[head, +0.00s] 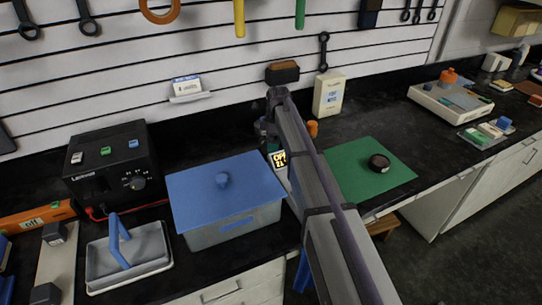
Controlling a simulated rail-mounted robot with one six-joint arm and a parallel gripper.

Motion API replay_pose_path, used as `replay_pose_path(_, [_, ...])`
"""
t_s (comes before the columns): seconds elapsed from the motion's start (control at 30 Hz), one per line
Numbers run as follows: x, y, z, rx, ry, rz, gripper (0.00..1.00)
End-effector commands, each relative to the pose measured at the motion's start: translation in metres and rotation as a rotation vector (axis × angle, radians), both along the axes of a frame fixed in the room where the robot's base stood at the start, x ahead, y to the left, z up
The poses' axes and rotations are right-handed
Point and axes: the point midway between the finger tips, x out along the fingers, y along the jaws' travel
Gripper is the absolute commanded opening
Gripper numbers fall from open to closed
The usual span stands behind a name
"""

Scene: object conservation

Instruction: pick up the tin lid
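A small dark round piece (379,163) with a brownish top lies on the green mat (345,178), right of my arm. It may be the tin lid, but it is too small to be sure. My arm reaches up from the bottom of the head view across the counter. My gripper (268,133) seems to be the dark part near the arm's far end, left of the green mat. Its fingers are too small and partly hidden to tell open from shut.
A black power supply (108,163) and a grey tray with a blue handle (127,258) stand at left. A cream carton (329,94) and an orange-capped item (312,129) stand near the wall.

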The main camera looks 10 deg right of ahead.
Motion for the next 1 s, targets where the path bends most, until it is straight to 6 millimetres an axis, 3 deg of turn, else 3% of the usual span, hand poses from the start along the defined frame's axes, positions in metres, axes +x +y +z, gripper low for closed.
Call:
replay_pose_path(0.03, [-0.0002, 0.0011, -0.0225, 0.000, 0.000, 0.000, 1.00])
replay_pose_path(0.1, [0.0002, 0.0025, -0.0306, 0.000, 0.000, 0.000, 1.00])
replay_pose_path(0.33, [0.0002, 0.0030, -0.0265, 0.000, 0.000, 0.000, 1.00])
replay_pose_path(0.8, [0.0003, 0.0028, -0.0265, 0.000, 0.000, 0.000, 0.57])
replay_pose_path(1.0, [0.0002, 0.0028, -0.0257, 0.000, 0.000, 0.000, 0.56])
